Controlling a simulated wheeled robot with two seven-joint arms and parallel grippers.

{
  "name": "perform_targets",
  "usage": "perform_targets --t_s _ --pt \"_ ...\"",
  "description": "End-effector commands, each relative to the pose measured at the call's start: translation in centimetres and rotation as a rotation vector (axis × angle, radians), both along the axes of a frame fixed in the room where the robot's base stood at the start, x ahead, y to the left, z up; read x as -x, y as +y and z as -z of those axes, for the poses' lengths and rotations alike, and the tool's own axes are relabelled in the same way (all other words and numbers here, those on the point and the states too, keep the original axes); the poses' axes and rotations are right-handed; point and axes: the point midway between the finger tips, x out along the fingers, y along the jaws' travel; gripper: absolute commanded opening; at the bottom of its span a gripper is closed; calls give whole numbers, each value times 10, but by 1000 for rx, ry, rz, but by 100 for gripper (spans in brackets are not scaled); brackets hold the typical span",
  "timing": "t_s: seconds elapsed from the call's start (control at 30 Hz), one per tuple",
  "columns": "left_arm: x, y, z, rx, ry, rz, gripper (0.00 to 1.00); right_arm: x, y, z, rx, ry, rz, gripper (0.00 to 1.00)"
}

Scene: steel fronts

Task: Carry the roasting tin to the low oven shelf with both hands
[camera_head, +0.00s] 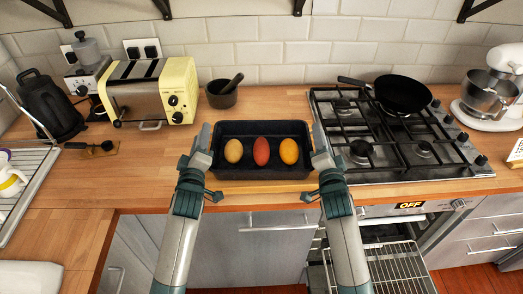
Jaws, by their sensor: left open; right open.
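The dark roasting tin (260,173) sits on the wooden counter near its front edge, left of the hob. Two orange-yellow pieces and a red piece between them lie in a row inside it. My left gripper (204,145) is open at the tin's left end. My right gripper (320,147) is open at its right end. I cannot tell whether the fingers touch the rim. The oven (392,228) below the hob is open, and a wire shelf (390,265) shows low at the front right.
A gas hob (365,178) with a black pan (403,93) is right of the tin. A mortar (221,97) stands behind it, and a yellow toaster (180,85) is back left. A stand mixer (488,95) is far right.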

Motion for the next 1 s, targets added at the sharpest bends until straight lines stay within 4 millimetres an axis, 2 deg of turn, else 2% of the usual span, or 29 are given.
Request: perform_targets --t_s 0.37,0.4,0.57,1.0 --pt "-3 0 0 -1 0 0 40 -3 0 0 0 0 0 40" --pt "-3 0 0 -1 0 0 38 -3 0 0 0 0 0 38" --pt "-3 0 0 -1 -1 -1 0 -3 0 0 0 0 0 0" --pt "-3 0 0 0 -1 -1 0 -3 0 0 1 1 1 0"
